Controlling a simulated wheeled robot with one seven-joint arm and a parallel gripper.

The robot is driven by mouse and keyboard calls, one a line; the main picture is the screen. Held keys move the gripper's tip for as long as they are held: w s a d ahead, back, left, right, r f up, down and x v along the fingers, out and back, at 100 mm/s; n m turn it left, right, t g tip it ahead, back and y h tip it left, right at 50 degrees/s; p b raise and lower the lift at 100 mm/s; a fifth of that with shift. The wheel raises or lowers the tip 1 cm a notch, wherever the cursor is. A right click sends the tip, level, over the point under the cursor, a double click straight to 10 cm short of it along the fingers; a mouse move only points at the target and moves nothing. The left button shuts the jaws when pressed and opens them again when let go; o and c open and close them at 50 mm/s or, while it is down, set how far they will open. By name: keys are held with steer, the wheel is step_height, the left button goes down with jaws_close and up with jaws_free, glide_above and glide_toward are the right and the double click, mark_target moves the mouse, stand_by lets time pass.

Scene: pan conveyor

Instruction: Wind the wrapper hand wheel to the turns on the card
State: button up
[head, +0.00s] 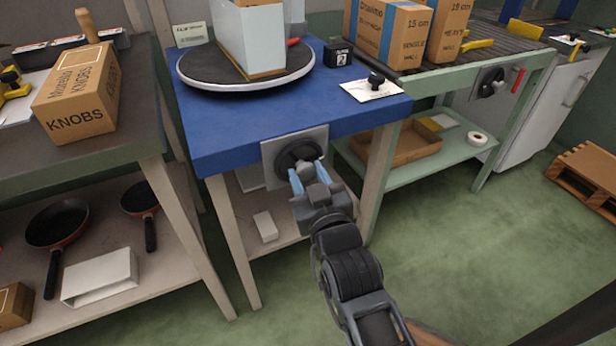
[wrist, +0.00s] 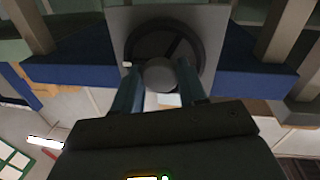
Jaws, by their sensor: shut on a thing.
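The wrapper hand wheel (head: 300,156) is a dark round wheel on a grey plate, on the front of the blue table. It shows in the wrist view (wrist: 143,42) with a grey round knob (wrist: 160,75) at its lower edge. My gripper (head: 307,177) is at the wheel, its two blue fingers shut on that knob, one on each side; it also shows in the wrist view (wrist: 160,88). A small black block with a white figure, seemingly 2 (head: 338,54), stands on the table. A white card (head: 193,34) stands at the back; its text is too small to read.
A round turntable (head: 200,82) on the blue table (head: 225,137) carries a white and brown box (head: 250,40). A white plate with a black knob (head: 360,93) lies at the table's right. A knobs box (head: 78,95) is on the left bench. Green floor is free at right.

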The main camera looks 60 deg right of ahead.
steer(key=o, duration=1)
steer(key=shift+d+f, duration=0.1)
steer(key=p+v, duration=0.1)
steer(key=v, duration=0.7)
